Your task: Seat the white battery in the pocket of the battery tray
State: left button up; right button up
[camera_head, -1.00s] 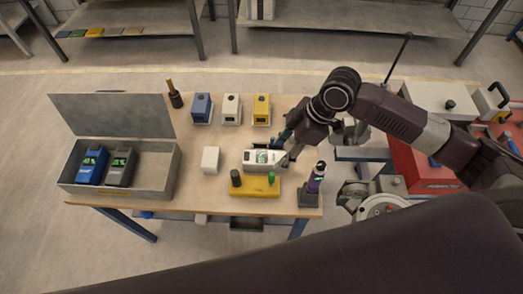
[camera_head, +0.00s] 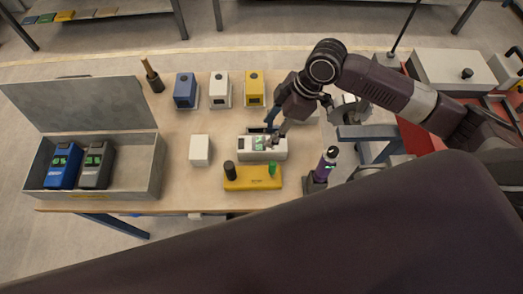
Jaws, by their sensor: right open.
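The white block with a dark front (camera_head: 220,90), in the back row between a blue one and a yellow one, looks like the white battery. A white device (camera_head: 251,154) with a green display lies near the table's front right. A dark slot or tray-like part (camera_head: 257,130) shows at its back edge, which may be the battery tray; its pocket cannot be made out. My right gripper (camera_head: 271,138) is open, its fingers pointing down at the device's display and right half. Whether they touch it is unclear. My left gripper is not in view.
A yellow stand (camera_head: 250,184) with black and green knobs sits just in front of the device. An open grey case (camera_head: 150,180) holds blue and grey devices. The table's middle left is clear.

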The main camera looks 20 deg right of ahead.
aim_at(261, 143)
jog(key=shift+w+a+f, duration=0.1)
jog(key=shift+f, duration=0.65)
jog(key=p+x, duration=0.2)
jog(key=x, duration=0.4)
jog(key=shift+f, duration=0.55)
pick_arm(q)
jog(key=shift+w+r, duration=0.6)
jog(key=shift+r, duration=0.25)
pick_arm(e)
grip_shut()
jog(key=shift+a+r, duration=0.1)
jog(key=shift+r, duration=0.05)
